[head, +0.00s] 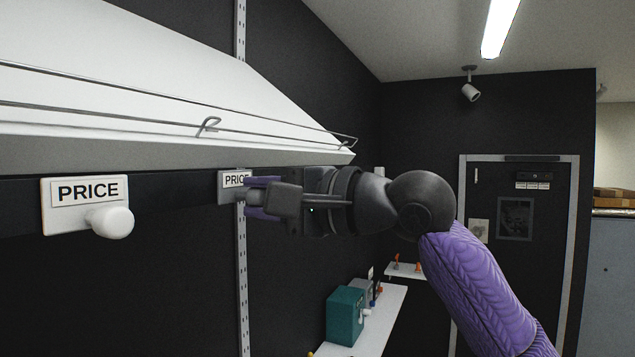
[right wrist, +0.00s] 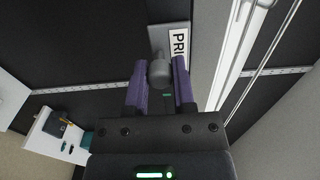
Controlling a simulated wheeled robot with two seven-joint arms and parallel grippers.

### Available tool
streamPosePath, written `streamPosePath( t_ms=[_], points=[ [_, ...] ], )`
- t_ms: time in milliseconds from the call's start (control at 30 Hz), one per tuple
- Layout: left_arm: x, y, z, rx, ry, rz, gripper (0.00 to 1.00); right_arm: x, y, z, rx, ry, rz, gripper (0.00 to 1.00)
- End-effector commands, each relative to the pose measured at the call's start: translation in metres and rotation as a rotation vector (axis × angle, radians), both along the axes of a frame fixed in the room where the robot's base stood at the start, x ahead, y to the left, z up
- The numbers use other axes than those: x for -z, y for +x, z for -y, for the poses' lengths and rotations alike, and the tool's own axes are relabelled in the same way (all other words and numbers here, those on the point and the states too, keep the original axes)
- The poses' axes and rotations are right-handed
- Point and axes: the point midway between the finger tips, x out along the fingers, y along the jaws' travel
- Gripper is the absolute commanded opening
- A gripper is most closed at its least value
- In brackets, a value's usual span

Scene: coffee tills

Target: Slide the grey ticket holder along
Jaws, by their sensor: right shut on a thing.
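The grey ticket holder (head: 225,188) hangs on the dark rail under the white sloping shelf, its PRICE label partly hidden behind my gripper in the head view. My right gripper (head: 262,198) is at the holder, its purple fingers on either side of the grey knob. In the right wrist view the holder (right wrist: 158,38) shows with its label at the top, and the knob (right wrist: 160,74) sits between the two fingers of the right gripper (right wrist: 160,85). My left gripper is not in view.
A white ticket holder (head: 70,219) with a round white knob hangs on the same rail to the left. The white shelf (head: 150,100) with its wire rail is just above. A lower white shelf (head: 385,325) carries a teal box (head: 344,315). The rail between the holders is clear.

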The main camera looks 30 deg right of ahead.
Motion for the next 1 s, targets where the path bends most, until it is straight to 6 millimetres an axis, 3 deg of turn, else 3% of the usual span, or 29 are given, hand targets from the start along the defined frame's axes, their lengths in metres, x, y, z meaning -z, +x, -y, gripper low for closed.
streamPosePath(
  t_ms=[1000],
  points=[
    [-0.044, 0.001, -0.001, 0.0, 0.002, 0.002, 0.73, -0.002, 0.044, 0.057, 0.002, 0.0, -0.004, 0.0]
  ],
)
